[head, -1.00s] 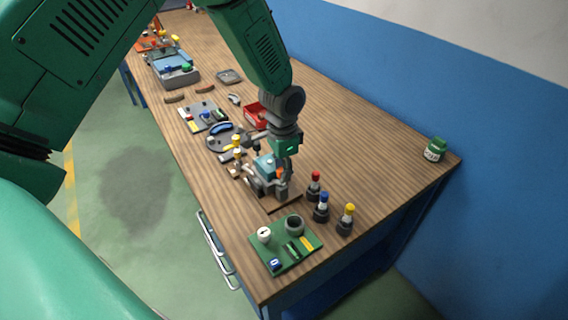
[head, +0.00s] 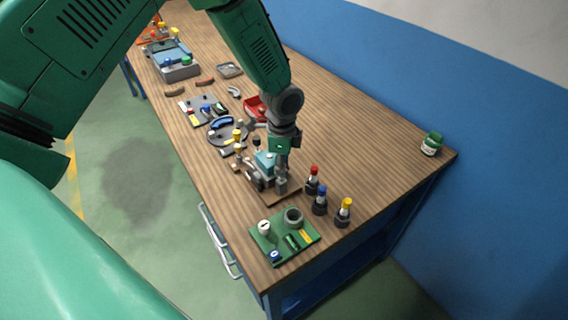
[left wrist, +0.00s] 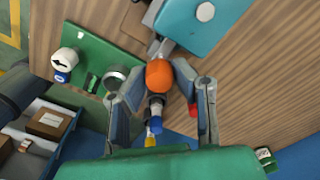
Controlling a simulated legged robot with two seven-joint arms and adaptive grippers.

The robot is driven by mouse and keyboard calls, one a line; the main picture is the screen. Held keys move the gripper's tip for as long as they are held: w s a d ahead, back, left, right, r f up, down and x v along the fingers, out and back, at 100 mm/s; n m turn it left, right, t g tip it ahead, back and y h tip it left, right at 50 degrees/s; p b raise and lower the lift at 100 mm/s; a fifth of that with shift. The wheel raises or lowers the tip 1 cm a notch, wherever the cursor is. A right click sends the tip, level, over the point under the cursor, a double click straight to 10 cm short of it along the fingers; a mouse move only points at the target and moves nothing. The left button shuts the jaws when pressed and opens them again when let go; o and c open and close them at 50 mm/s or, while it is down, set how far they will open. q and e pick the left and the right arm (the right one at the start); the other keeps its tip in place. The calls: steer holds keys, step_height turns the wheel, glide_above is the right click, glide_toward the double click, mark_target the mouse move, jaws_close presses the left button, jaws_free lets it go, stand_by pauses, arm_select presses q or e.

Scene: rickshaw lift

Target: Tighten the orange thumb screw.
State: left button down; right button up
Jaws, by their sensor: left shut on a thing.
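The orange thumb screw (left wrist: 160,75) shows in the left wrist view, between the two fingers of my left gripper (left wrist: 168,72). The fingers are shut on it, one on each side. Beside it is a teal-topped grey fixture (left wrist: 203,20), which also shows in the head view (head: 264,162) on the wooden bench. In the head view my left gripper (head: 281,178) points down at the fixture's near right side and hides the screw. My right gripper is not in view.
A green board (head: 262,247) with small parts lies near the bench's front end. Several bottles with coloured tops, one with a red top (head: 312,182), stand close to the right of my gripper. A green jar (head: 432,144) stands at the right edge. The bench (head: 360,135) is clear toward the wall.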

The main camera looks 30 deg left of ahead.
arm_select(q)
steer(key=shift+w+a+r, duration=0.1)
steer(key=shift+a+r, duration=0.05)
steer(key=shift+a, duration=0.05)
steer(key=c, duration=1.3)
jaws_free()
steer(key=shift+c, duration=0.2)
steer(key=shift+a, duration=0.1)
step_height(320, 180, up, 12)
steer(key=shift+f, duration=0.2)
